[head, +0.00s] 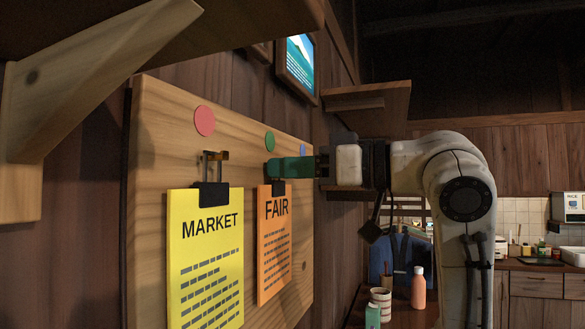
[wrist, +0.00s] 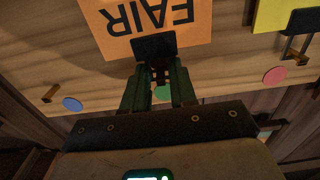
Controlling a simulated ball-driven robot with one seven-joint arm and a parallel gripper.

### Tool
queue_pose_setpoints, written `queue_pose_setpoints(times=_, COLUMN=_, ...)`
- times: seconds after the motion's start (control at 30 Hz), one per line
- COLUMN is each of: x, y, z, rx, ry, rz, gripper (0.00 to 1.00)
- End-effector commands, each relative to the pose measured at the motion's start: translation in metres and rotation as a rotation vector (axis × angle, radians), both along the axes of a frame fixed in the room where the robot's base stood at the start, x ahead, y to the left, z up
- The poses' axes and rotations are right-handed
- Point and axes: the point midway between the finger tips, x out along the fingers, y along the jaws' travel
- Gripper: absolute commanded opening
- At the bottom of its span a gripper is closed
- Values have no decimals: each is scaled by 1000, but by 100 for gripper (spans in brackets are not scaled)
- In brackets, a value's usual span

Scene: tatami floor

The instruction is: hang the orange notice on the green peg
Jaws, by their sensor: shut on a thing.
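The orange notice (head: 273,250), lettered FAIR, hangs upright from a black clip (head: 278,188) in front of the wooden board. My gripper (head: 275,170) has green fingers and is shut on this clip; the grip also shows in the wrist view (wrist: 155,68), with the notice (wrist: 125,18) beyond the clip (wrist: 153,46). The green disc (head: 269,141) is on the board just above the fingers; it shows between them in the wrist view (wrist: 162,93). The peg below it is mostly hidden by fingers and clip. I cannot tell whether the clip is on it.
A yellow MARKET notice (head: 205,260) hangs at left on a peg under a pink disc (head: 204,121). A blue disc (wrist: 72,104) has a bare peg (wrist: 50,93) beside it. A wooden shelf (head: 370,100) juts out above my arm. Bottles (head: 418,290) stand on a low surface below.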

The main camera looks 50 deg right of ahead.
Motion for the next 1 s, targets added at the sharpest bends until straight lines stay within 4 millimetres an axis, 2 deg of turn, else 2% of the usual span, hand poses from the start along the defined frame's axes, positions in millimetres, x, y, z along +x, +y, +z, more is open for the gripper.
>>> queue_pose_setpoints(times=0.3, x=0, y=0, z=0, rx=0, ry=0, rz=0, gripper=0)
queue_pose_setpoints(times=0.33, x=0, y=0, z=0, rx=0, ry=0, rz=0, gripper=29)
queue_pose_setpoints(times=0.63, x=0, y=0, z=0, rx=0, ry=0, rz=0, gripper=56)
queue_pose_setpoints(times=0.87, x=-1, y=0, z=0, rx=0, ry=0, rz=0, gripper=56)
queue_pose_setpoints(times=1.0, x=-9, y=-5, z=0, rx=1, ry=-2, rz=-3, gripper=56)
